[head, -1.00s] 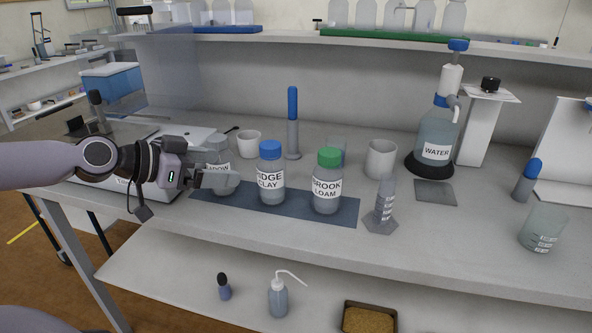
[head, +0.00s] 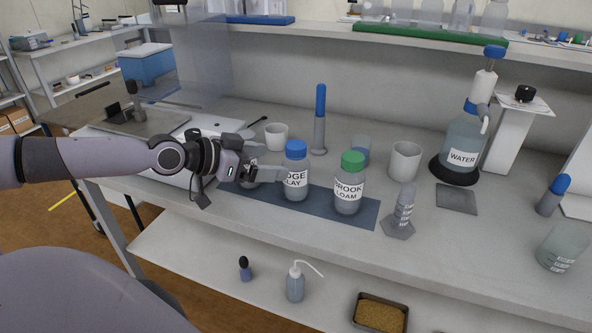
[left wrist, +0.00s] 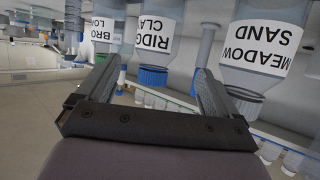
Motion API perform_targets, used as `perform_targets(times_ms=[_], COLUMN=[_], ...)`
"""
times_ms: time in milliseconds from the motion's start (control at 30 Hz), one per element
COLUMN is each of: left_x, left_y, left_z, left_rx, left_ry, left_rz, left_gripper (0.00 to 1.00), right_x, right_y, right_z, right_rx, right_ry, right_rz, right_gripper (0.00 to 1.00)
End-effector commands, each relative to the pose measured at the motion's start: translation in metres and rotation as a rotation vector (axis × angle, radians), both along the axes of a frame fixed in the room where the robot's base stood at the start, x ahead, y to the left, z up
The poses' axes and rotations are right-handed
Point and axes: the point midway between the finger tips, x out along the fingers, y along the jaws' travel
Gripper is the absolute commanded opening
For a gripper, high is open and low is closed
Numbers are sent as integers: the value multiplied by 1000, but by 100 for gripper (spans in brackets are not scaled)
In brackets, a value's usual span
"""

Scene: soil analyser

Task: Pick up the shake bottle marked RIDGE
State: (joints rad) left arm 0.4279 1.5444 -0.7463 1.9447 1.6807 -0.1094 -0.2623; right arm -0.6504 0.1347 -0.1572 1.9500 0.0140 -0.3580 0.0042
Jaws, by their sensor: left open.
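The RIDGE CLAY bottle (head: 296,184) stands upright on a dark blue mat (head: 371,214); it is clear with a blue cap and white label. In the upside-down left wrist view the RIDGE bottle (left wrist: 152,48) appears ahead, between the two open fingers (left wrist: 158,75), with nothing gripped. My right gripper is not in view.
The MEADOW SAND bottle (left wrist: 262,45) is close beside the gripper, mostly hidden in the head view. The green-capped BROOK LOAM bottle (head: 348,190) stands right of RIDGE. A blue-topped cylinder (head: 320,120), a white cup (head: 276,135) and a beaker (head: 404,160) stand behind.

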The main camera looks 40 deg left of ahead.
Motion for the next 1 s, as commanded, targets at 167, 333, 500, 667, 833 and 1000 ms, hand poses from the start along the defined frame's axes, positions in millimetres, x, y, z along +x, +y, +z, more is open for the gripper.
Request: perform_targets(times_ms=[167,333,500,667,833,1000], left_x=[7,20,25,30,44,58], left_y=[-4,-10,-12,-16,-26,-33], left_z=[-1,-8,-12,-15,-24,-33], left_rx=[-2,-3,1,-2,-5,-3], left_ry=[1,-1,0,1,0,-1], left_rz=[2,1,2,2,2,3], left_gripper=[94,94,94,94,94,94], right_x=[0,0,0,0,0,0], right_y=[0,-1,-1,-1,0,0], right_z=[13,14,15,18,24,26], right_rx=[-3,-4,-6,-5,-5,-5], right_ry=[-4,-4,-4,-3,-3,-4], right_rz=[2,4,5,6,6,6], right_gripper=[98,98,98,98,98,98])
